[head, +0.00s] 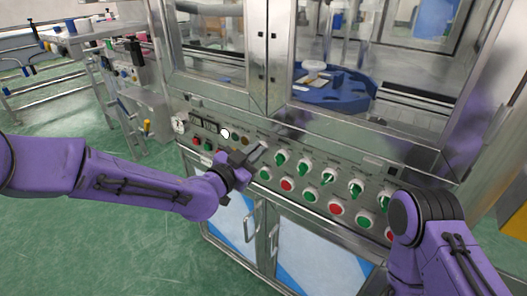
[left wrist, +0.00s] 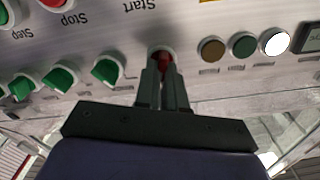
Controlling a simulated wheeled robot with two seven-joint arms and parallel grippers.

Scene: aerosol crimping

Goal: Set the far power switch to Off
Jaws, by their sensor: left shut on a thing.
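A control panel (head: 320,184) runs along the front of the machine. My left gripper (head: 260,150) reaches its upper row of controls. In the left wrist view my left gripper (left wrist: 163,84) is shut on a red switch knob (left wrist: 164,62), with a finger on each side of it. The fingers hide part of the knob, and no label on it can be read. In the head view this knob is hidden behind the gripper. My right arm shows at the lower right, but its gripper is not in view.
Several green rotary switches (left wrist: 106,70) stand in a row beside the held knob. Brown (left wrist: 211,50), green (left wrist: 244,45) and white (left wrist: 276,41) round lights sit on its other side. Red and green buttons line the lower row. A door handle (head: 252,222) sticks out below.

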